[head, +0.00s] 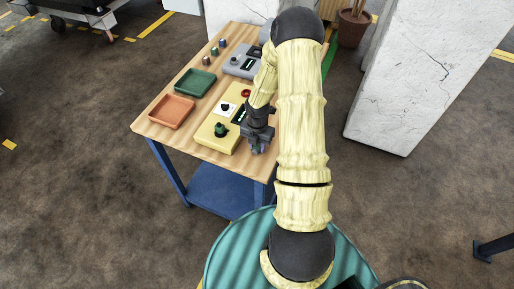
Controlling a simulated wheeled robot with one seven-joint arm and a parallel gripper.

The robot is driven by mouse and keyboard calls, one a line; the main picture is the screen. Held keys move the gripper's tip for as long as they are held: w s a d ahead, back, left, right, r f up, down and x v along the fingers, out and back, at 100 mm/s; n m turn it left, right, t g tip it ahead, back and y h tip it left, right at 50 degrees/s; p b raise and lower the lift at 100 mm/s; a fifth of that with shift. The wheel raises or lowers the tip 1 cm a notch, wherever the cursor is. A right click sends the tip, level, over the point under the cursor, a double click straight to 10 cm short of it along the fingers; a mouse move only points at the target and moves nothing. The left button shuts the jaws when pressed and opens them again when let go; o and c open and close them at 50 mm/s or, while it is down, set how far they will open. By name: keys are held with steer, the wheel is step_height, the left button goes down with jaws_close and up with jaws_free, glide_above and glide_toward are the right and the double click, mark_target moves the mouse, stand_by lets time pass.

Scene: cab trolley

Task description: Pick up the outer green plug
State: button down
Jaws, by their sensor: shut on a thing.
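My gripper (258,147) is low over the right edge of the wooden table, just right of the yellow box (213,146). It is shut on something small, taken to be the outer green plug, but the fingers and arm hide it. A dark green round piece (220,129) stands on the near left part of the yellow box, apart from my gripper. I cannot tell whether the gripper's load touches the table.
An orange tray (171,112) and a green tray (195,83) lie at the table's left. Several small plugs (214,51) stand near the far left edge. A grey box (241,61) sits behind the yellow one. A white pillar (400,80) stands right.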

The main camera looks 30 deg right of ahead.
step_height(320, 180, up, 10)
stand_by(0.6)
stand_by(0.7)
steer(key=w+a+m, duration=0.1)
steer(key=a+m, duration=0.2)
steer(key=m, duration=0.2)
steer(key=w+a+f+m, duration=0.1)
steer(key=a+m, duration=0.2)
steer(key=m, duration=0.3)
steer(key=w+a+m, duration=0.1)
steer(key=a+m, duration=0.2)
steer(key=m, duration=0.3)
steer(key=shift+w+f, duration=0.15)
steer(key=shift+f, duration=0.05)
steer(key=a+m, duration=0.1)
steer(key=m, duration=0.2)
steer(key=a+m, duration=0.2)
steer(key=w+a+m, duration=0.1)
steer(key=m, duration=0.2)
steer(key=shift+a+f+m, duration=0.3)
steer(key=shift+a+f, duration=0.05)
